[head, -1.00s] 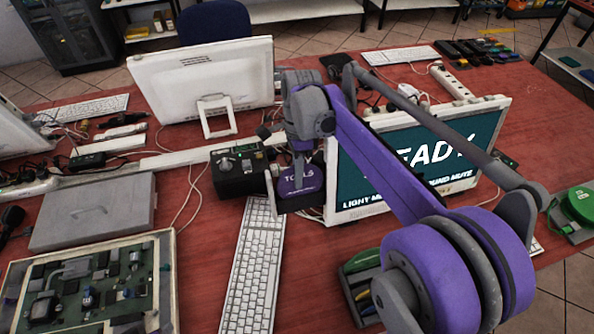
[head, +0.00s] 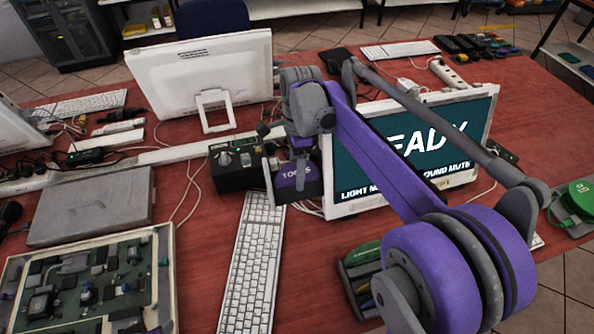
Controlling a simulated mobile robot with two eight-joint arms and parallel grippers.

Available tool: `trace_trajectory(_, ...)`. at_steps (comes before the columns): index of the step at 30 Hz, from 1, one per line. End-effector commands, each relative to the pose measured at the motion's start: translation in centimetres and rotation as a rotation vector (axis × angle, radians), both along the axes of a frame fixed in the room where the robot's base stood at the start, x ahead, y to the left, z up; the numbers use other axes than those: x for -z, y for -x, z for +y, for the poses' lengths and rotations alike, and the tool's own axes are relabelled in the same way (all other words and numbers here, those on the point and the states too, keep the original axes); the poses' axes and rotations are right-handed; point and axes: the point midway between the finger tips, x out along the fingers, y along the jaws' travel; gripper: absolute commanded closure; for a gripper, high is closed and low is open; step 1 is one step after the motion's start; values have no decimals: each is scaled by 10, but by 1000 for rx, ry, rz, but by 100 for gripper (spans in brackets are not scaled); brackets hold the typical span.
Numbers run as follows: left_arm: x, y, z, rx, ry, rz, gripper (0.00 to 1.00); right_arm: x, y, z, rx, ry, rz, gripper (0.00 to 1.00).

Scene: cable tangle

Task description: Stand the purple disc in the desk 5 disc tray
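My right arm reaches in from the lower right, and its gripper (head: 298,172) hangs over the middle of the desk. My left gripper is out of view.
A monitor reading READY (head: 365,165) stands right of the gripper, partly behind my arm. A white keyboard (head: 252,262) lies in front, with a black box (head: 233,176) behind it. A circuit board (head: 90,285) and grey case (head: 95,207) lie left. Cables cross the desk.

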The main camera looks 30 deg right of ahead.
Motion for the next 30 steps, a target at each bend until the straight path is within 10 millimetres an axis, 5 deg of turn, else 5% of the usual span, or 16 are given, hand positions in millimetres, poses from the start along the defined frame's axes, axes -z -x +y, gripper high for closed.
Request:
trace_trajectory(1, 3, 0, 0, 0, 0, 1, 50, 12, 5, 4, -6, -7, 15, 58)
trace_trajectory(11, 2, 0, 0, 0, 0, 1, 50, 8, 5, 4, -6, -8, 14, 58)
trace_trajectory(30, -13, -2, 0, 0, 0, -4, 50, -101, -13, -11, 0, 1, -3, 58)
